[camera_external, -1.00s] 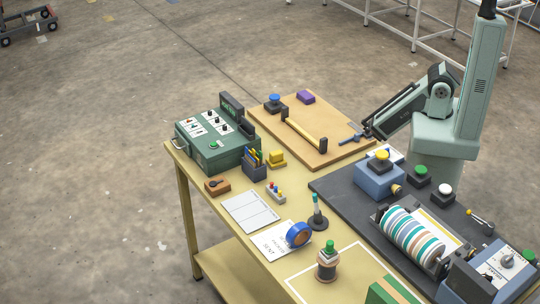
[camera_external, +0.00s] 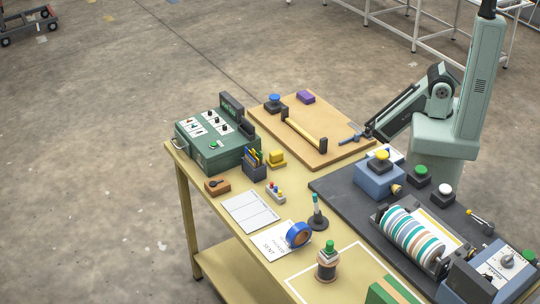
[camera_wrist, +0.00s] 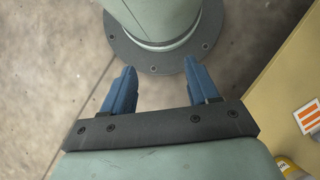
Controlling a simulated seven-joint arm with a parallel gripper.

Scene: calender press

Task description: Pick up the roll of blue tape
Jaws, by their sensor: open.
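The roll of blue tape (camera_external: 298,234) rests at the right edge of a white printed sheet (camera_external: 270,244) near the front of the table. My gripper shows in the wrist view (camera_wrist: 158,85) with its two blue fingers apart and nothing between them. It is near my own base, away from the tape. The tape does not show in the wrist view.
A green-capped bottle (camera_external: 327,262) and a dark pen stand (camera_external: 317,217) stand close to the tape. A striped roller press (camera_external: 412,232) is to its right. A green control box (camera_external: 214,143) and a tan board (camera_external: 320,145) lie farther back.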

